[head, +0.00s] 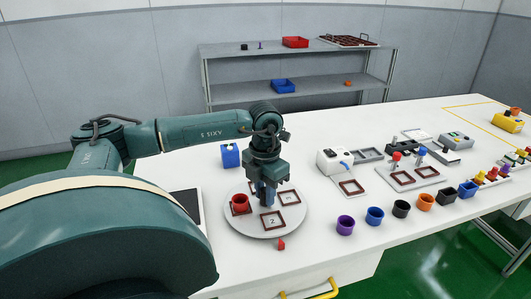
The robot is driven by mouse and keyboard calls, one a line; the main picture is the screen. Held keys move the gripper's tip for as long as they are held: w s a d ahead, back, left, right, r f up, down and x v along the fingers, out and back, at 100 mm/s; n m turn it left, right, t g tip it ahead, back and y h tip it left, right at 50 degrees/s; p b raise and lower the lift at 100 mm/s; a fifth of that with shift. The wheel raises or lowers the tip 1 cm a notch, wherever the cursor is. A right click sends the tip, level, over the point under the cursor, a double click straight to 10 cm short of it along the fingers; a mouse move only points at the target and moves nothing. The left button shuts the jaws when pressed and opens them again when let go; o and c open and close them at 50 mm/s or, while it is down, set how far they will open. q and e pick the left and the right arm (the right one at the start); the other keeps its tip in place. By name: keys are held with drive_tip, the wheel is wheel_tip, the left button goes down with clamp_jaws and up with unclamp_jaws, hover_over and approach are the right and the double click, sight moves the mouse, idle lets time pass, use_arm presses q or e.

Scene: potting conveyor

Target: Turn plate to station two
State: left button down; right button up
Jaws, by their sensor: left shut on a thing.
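The round pale plate (248,224) lies on the white table, with dark-red square frames on it. The frame marked 2 (271,221) is at its front, close to a small red marker (281,244) just off the rim. Another frame (289,197) is at the right; its mark is too small to read surely. A red cup (240,203) sits over the left frame. My left gripper (266,203) points down over the plate's middle, shut on a part of the plate that its fingers hide. My right gripper is out of view.
A blue box (230,156) stands behind the plate. Several coloured cups, such as the purple one (345,225), line the table's front right. A white device (334,162) and a grey tray (408,178) stand farther right. A shelf (300,94) is behind.

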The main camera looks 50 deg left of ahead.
use_arm(q)
drive_tip(key=shift+r, duration=0.1)
drive_tip(key=c, duration=1.5)
unclamp_jaws()
wheel_tip(320, 180, up, 13)
drive_tip(key=shift+p, duration=0.35)
